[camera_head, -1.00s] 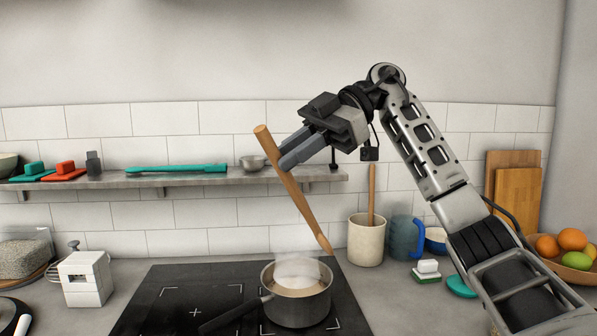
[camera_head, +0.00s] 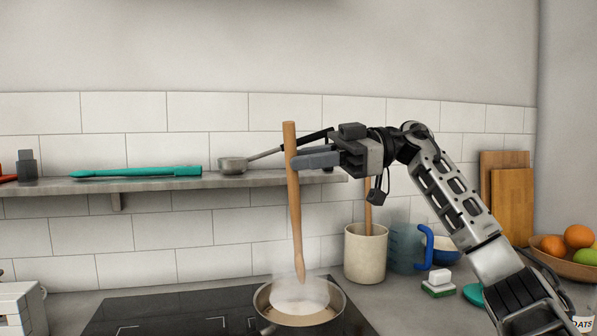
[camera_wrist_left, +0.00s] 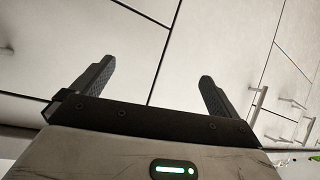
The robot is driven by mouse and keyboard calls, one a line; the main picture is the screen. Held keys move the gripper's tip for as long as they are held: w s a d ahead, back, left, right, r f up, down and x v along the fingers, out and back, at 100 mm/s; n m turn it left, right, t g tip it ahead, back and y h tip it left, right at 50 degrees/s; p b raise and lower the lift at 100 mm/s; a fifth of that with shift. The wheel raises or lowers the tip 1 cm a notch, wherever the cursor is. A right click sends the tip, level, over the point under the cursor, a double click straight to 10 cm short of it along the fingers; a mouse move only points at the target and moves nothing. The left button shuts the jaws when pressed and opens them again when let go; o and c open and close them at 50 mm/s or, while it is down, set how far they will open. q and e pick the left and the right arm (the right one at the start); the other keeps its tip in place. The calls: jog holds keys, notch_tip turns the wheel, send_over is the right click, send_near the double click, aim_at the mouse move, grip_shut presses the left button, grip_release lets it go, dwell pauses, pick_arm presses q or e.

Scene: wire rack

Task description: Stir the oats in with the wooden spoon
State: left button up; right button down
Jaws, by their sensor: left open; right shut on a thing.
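My right gripper (camera_head: 308,157) is shut on the wooden spoon (camera_head: 294,207) near its upper part. The spoon hangs nearly upright, its lower end over the saucepan (camera_head: 340,303). Whether the tip touches the pale, steaming contents (camera_head: 298,297) I cannot tell. A container lettered "OATS" (camera_head: 583,321) shows in part at the bottom right corner. My left gripper (camera_wrist_left: 152,80) is open and empty in the left wrist view, in front of pale cabinet doors. It is not seen in the head view.
The pan is on a black hob (camera_head: 170,315). A shelf (camera_head: 240,181) behind it carries a teal utensil (camera_head: 136,172) and a metal ladle or scoop (camera_head: 233,165). Right of the pan are a utensil crock (camera_head: 366,254), a blue-handled jug (camera_head: 405,247), a sponge (camera_head: 438,286) and a fruit bowl (camera_head: 565,263).

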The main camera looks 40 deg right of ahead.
pick_arm(q)
jog(key=shift+s, duration=0.1)
jog(key=shift+r, duration=0.1)
jog(key=f+b, duration=0.1)
jog(key=b, duration=0.2)
jog(key=f+b, duration=0.1)
jog(key=b, duration=0.1)
jog(key=f+t+b, duration=0.1)
jog(key=f+b, duration=0.1)
jog(key=b, duration=0.1)
jog(key=shift+d+b, duration=0.25)
jog(key=shift+b, duration=0.05)
dwell(0.4)
jog(key=shift+r, duration=0.15)
